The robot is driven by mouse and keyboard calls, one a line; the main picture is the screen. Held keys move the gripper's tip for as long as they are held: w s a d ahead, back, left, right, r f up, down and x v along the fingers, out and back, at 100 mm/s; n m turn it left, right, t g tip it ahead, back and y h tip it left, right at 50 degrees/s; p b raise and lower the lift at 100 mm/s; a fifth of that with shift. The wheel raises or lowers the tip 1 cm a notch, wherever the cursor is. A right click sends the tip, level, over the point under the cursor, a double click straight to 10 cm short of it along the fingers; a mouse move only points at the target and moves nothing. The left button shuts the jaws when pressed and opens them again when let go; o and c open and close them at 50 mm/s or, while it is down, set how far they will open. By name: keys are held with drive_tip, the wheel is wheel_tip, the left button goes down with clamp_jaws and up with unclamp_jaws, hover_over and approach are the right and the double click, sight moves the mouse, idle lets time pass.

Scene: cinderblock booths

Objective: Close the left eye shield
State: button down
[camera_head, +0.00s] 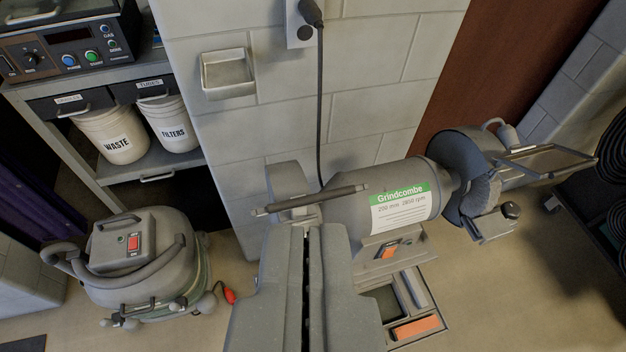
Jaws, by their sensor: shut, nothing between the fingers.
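A grey bench grinder (375,205) with a green-and-white Grindcombe label stands against the block wall. Its left wheel guard (287,180) is partly hidden. A thin dark bar (312,200), which looks like the left eye shield seen nearly edge-on, crosses in front of that guard. Its exact tilt is hard to tell. The right eye shield (548,158), a framed clear plate, sticks out beside the right wheel (483,190). My gripper (306,232) is shut and empty, its tips just below the bar in the picture. I cannot tell whether they touch it. It hides the grinder's lower left.
An orange switch (387,251) and a small tray (415,308) sit at the grinder's front. A black cable (320,100) hangs from a wall socket behind. A grey vacuum (140,265) stands at left, below a shelf with white buckets (112,135). Floor at lower right is clear.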

drive_tip(key=w+f+n+g+p, duration=0.1)
drive_tip(key=w+g+p, duration=0.3)
drive_tip(key=w+p, duration=0.4)
drive_tip(key=n+g+y+p, duration=0.1)
drive_tip(key=n+g+p, duration=0.1)
drive_tip(key=g+p, duration=0.35)
hover_over(312, 198)
drive_tip(key=p, duration=0.2)
wheel_tip(312, 198, down, 5)
drive_tip(key=t, duration=0.1)
drive_tip(key=f, duration=0.3)
drive_tip(key=w+f+p, duration=0.1)
drive_tip(key=f, duration=0.2)
drive_tip(key=f+p, duration=0.1)
drive_tip(key=f, duration=0.3)
drive_tip(key=shift+w+a, duration=0.2)
drive_tip(key=shift+w, duration=0.2)
drive_tip(key=shift+s+d+f+p, duration=0.3)
drive_tip(key=shift+s+f, duration=0.25)
drive_tip(key=shift+f, duration=0.15)
drive_tip(key=shift+a, duration=0.1)
drive_tip(key=shift+t, duration=0.25)
